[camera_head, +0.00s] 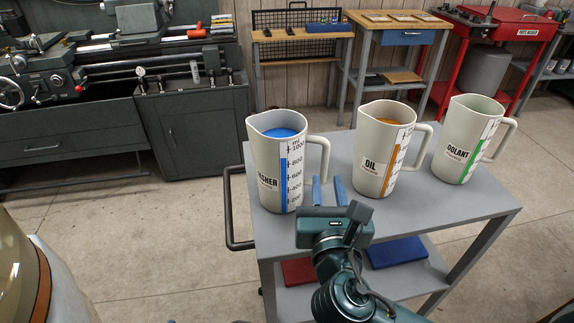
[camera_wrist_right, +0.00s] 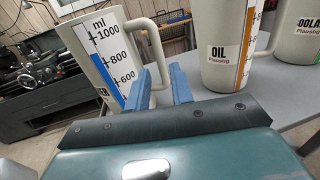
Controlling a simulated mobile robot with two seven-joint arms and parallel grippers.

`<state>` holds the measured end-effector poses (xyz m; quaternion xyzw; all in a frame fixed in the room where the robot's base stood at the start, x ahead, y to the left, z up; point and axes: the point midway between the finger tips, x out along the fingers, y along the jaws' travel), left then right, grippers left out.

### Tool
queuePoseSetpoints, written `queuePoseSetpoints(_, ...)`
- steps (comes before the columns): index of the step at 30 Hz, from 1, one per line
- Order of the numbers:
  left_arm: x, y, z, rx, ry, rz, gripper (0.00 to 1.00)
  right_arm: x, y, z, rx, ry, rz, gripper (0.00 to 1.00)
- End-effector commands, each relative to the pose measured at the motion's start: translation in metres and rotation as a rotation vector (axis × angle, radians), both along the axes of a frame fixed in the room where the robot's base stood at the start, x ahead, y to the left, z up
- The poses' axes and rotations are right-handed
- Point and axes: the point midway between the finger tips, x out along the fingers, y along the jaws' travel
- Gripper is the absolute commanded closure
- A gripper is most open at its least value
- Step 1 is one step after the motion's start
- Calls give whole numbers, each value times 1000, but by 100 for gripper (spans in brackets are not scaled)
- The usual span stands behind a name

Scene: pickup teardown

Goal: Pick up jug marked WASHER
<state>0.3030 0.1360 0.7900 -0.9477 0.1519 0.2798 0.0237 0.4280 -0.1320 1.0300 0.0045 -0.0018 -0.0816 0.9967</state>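The jug marked WASHER (camera_head: 265,170) stands upright on the grey cart (camera_head: 420,212), at its left end. It is off-white with a blue scale, blue liquid inside and a handle on its right side. It also shows in the right wrist view (camera_wrist_right: 88,50), partly cut off. My right gripper (camera_head: 328,184) is at the front right of this jug, pointing toward its handle. In the right wrist view its two blue fingers (camera_wrist_right: 160,76) are apart, and the handle (camera_wrist_right: 157,48) shows between and beyond them. I cannot tell whether they touch it. My left gripper is not in view.
The OIL jug (camera_head: 377,140) stands close to the right of my right gripper, and the COOLANT jug (camera_head: 467,135) farther right. A black cart handle (camera_head: 229,205) sticks out at the left. A red item (camera_head: 298,272) and a blue item (camera_head: 397,252) lie on the lower shelf.

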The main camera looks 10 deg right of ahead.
Motion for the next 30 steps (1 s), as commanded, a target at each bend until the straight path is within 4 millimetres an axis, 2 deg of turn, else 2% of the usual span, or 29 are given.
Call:
queuePoseSetpoints(3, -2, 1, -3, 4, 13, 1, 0, 20, -4, 1, 0, -2, -1, 77)
queuePoseSetpoints(11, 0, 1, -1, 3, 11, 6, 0, 40, -7, 3, 2, 0, -2, 77)
queuePoseSetpoints(18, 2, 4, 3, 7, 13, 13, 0, 75, -12, 7, 2, 1, -1, 77)
queuePoseSetpoints(22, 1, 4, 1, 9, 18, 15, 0, 83, -14, 6, 3, 2, -1, 77)
queuePoseSetpoints(28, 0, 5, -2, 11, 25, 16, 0, 83, -14, 6, 3, 2, 0, 77)
queuePoseSetpoints(30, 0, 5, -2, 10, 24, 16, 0, 83, -14, 6, 3, 2, 0, 81)
